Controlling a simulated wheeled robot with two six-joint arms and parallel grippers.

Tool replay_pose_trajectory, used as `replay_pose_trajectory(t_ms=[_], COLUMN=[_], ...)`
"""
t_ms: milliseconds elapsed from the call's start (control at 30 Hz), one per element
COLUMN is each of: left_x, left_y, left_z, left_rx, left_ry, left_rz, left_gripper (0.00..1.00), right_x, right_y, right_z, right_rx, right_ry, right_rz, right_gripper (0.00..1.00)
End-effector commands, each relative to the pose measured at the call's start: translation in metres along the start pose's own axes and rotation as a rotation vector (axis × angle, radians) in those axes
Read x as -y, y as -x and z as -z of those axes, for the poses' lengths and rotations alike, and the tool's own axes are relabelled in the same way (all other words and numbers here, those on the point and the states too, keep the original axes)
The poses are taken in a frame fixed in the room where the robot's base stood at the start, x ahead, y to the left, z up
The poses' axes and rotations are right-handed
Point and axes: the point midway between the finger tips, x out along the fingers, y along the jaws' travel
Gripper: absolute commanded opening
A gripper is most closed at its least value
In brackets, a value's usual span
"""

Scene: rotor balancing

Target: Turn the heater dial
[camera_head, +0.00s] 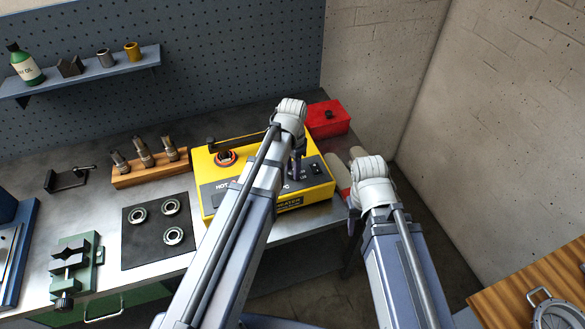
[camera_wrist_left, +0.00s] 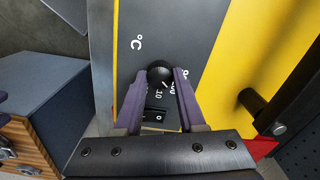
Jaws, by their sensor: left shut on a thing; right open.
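The yellow heater (camera_head: 210,190) stands on the bench with its dark front panel facing me; the panel also shows in the left wrist view (camera_wrist_left: 195,35). The heater dial (camera_wrist_left: 160,73) is a round black knob beside white numbers and a °C mark. My left gripper (camera_wrist_left: 160,80) is shut on the dial, one purple fingertip on each side. In the head view my left gripper (camera_head: 295,167) reaches down over the panel's right part, and the arm hides part of the heater and the dial. My right gripper (camera_head: 352,222) is open, just right of the heater, partly hidden by its wrist.
A bearing ring (camera_head: 226,158) sits on the heater top. A red box (camera_head: 328,118) stands behind right. To the left are a black mat (camera_head: 140,250) with bearings, a wooden tool block (camera_head: 150,176) and a green vise (camera_head: 75,265).

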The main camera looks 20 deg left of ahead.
Motion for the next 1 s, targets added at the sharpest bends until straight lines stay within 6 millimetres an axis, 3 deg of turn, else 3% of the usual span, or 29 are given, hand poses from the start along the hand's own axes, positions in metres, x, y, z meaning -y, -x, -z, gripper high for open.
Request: replay_pose_trajectory(t_ms=[367, 1000], left_x=[0.0001, 0.0006], left_y=[-0.0001, -0.0001], left_z=[0.0, -0.0002], left_rx=[0.0, 0.0], left_ry=[0.046, 0.514], left_rz=[0.0, 0.0], left_gripper=[0.0, 0.0], right_x=[0.0, 0.0], right_y=[-0.0001, -0.0001], right_z=[0.0, 0.0], right_rx=[0.0, 0.0], right_ry=[0.0, 0.0], right_rz=[0.0, 0.0], right_gripper=[0.5, 0.5])
